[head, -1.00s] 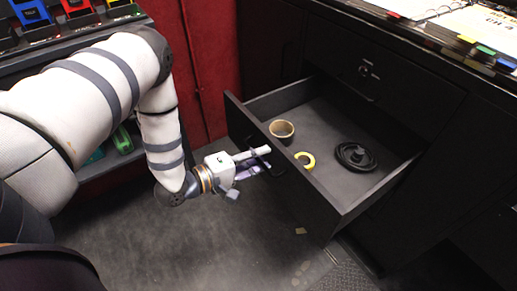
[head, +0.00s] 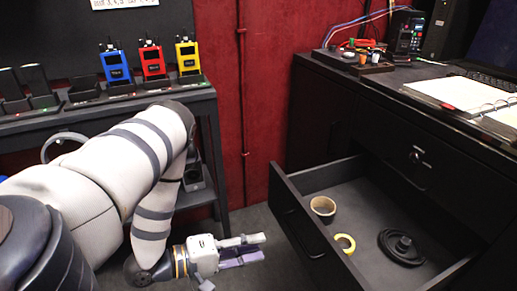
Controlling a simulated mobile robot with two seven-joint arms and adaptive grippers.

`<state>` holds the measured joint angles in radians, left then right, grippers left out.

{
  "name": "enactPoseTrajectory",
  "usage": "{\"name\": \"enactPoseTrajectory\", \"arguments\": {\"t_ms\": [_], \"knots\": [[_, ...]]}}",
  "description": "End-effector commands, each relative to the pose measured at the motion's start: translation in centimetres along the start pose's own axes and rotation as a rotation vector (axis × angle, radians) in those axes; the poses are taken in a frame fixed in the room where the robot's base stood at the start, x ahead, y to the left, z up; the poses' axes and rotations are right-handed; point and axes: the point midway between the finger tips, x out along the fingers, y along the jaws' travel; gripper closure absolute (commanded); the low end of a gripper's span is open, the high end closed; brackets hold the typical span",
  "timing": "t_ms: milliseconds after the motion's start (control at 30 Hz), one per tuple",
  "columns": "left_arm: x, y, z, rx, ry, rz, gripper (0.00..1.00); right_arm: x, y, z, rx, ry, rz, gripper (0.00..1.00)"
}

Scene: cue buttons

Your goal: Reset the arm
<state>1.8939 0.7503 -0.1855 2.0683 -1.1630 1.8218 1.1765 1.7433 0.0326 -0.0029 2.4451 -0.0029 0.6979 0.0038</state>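My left arm comes in from the left and bends down. My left gripper (head: 262,247) is at the lower middle of the head view. It points right toward the open drawer's front. Its two fingers are apart, with nothing seen between them. The open drawer (head: 376,205) has a dark handle (head: 298,234) on its front panel, and a gap shows between the fingertips and the handle. My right gripper is not in view.
The drawer holds a brown tape roll (head: 323,209), a yellow ring (head: 345,243) and a black coiled item (head: 401,248). Blue (head: 115,66), red (head: 152,62) and yellow (head: 187,57) radios stand on the left shelf. An open binder (head: 470,92) lies on the right counter.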

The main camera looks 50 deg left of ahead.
Motion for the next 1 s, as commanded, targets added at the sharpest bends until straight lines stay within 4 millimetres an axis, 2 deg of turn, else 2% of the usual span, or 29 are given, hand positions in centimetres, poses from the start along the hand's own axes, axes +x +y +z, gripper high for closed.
{"name": "enactPoseTrajectory", "arguments": {"t_ms": [267,333,367,400,467,533,600,700,800,1000], "knots": [[0.2,-0.2,0.3,0.016,-0.004,-0.020,0.71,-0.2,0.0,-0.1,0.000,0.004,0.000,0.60],[0.9,-1.6,1.9,0.108,-0.025,-0.138,0.71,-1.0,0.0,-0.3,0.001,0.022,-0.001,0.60],[1.1,-2.7,3.2,0.179,-0.049,-0.229,0.71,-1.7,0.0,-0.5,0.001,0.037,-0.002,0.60],[0.8,-4.5,5.5,0.295,-0.107,-0.383,0.71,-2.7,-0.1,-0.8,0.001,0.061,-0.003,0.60],[-1.6,-7.3,9.0,0.479,-0.243,-0.632,0.71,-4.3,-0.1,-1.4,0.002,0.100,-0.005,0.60],[-6.2,-9.5,12.3,0.649,-0.435,-0.878,0.71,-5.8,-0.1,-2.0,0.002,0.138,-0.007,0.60],[-11.2,-10.3,14.6,0.761,-0.624,-1.060,0.71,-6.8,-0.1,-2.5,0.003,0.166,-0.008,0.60],[-16.6,-10.2,16.5,0.843,-0.835,-1.222,0.71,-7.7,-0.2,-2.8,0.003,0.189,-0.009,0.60],[-19.6,-9.9,17.3,0.868,-0.947,-1.298,0.71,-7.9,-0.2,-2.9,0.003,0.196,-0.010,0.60],[-20.4,-10.1,17.5,0.868,-0.977,-1.320,0.71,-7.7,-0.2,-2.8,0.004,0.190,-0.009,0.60]]}}
